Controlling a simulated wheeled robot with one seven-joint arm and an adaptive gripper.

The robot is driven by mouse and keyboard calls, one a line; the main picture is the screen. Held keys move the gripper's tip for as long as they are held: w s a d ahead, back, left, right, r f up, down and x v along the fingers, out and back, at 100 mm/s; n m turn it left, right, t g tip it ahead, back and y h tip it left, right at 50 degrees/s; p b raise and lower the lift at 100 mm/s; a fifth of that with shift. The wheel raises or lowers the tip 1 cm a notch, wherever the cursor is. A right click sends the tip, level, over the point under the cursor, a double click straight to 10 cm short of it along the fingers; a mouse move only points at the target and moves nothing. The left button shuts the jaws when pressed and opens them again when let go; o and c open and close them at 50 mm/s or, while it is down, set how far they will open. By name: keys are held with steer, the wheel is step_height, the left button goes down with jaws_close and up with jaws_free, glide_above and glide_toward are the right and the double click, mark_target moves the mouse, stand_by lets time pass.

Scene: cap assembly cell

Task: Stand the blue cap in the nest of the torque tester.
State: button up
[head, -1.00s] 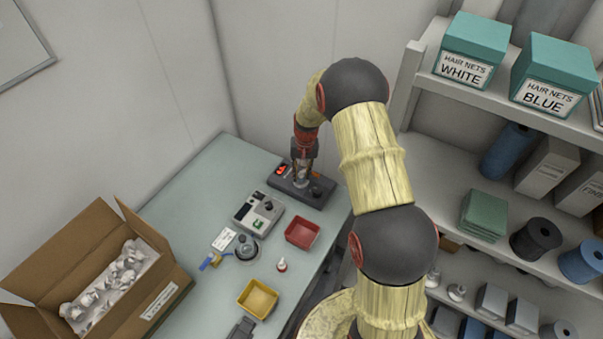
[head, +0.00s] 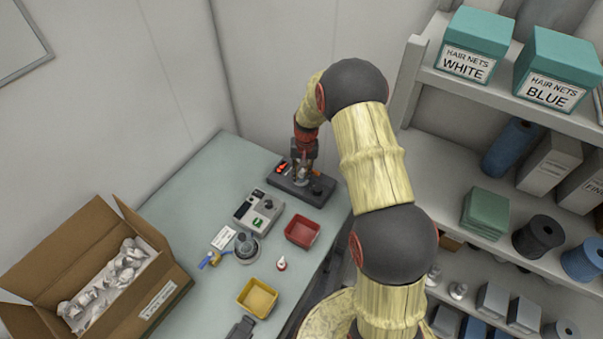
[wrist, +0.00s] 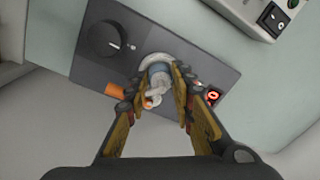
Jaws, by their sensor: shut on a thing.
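The torque tester (head: 322,188) is a dark flat box at the far end of the bench, with a black knob and a red display. In the wrist view its top (wrist: 88,62) lies beneath my gripper, and a pale round nest (wrist: 150,58) shows on it. My gripper (wrist: 157,84) is shut on a small grey-blue cap (wrist: 159,70), which is over or in the nest. I cannot tell whether the cap is seated. A whitish piece (wrist: 151,98) and an orange piece (wrist: 114,90) show near the fingers. In the head view my gripper (head: 301,176) covers the nest.
A grey device (head: 262,204) with a green switch stands nearer on the bench. A red tray (head: 302,231), a yellow tray (head: 258,298), a small white bottle (head: 281,265) and a round dark item (head: 246,246) are nearby. Walls stand close behind the tester; a shelf unit (head: 455,190) is right.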

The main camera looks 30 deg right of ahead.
stand_by(0.8)
steer(key=o, duration=0.7)
steer(key=shift+o, duration=0.2)
steer(key=shift+r+p, duration=1.75)
steer(key=shift+r, duration=1.75)
